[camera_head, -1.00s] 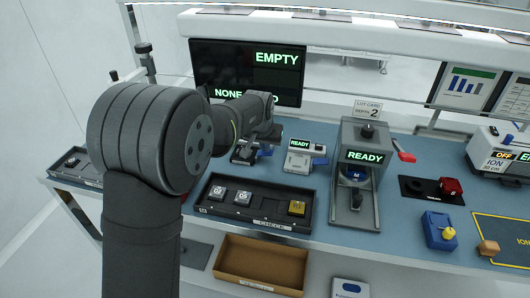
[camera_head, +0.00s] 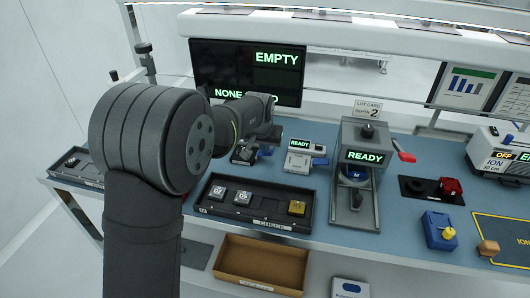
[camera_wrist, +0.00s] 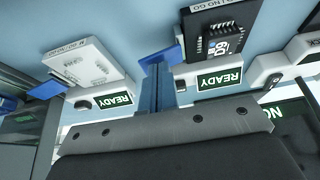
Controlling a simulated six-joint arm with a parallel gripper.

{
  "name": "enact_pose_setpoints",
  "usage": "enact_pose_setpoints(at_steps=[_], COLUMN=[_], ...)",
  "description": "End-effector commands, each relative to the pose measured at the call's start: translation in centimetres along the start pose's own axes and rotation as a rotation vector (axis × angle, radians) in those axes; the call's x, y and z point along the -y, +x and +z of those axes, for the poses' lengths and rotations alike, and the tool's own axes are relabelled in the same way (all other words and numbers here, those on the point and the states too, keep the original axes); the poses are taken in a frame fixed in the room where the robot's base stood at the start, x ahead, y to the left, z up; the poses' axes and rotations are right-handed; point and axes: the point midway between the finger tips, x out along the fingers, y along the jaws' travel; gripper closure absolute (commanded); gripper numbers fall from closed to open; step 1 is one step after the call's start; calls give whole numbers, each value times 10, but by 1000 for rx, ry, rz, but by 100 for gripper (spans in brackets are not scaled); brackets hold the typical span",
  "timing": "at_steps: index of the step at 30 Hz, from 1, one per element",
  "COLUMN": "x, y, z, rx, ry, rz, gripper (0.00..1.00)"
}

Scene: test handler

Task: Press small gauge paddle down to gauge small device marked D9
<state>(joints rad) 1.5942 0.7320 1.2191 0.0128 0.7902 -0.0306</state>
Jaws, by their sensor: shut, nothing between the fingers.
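The small gauge (camera_head: 245,153) sits at the back of the bench, below the monitor, partly hidden by my wrist. In the wrist view it is upside down: a dark nest holds a dark device (camera_wrist: 222,42), its mark reading like D9, beside a green READY display (camera_wrist: 219,79). Its blue paddle (camera_wrist: 172,56) sticks out to the left. My gripper (camera_wrist: 157,70) is shut and empty, its fingertips over or beside the paddle and partly covering it. I cannot tell whether they touch it. In the head view the paddle (camera_head: 265,151) shows just below my gripper.
A second, white gauge (camera_head: 300,157) with READY and a blue paddle stands close to the right. A taller READY press (camera_head: 357,170) stands beyond it. A dark tray (camera_head: 265,222) with several devices lies in front, with a brown bin (camera_head: 260,264) below.

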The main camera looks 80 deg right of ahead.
Motion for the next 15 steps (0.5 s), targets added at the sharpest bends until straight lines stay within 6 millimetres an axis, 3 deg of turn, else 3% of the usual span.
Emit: enact_pose_setpoints(at_steps=[15], x=[0], y=[10], z=[5], rx=[2], ry=[0], rz=[0], gripper=[100])
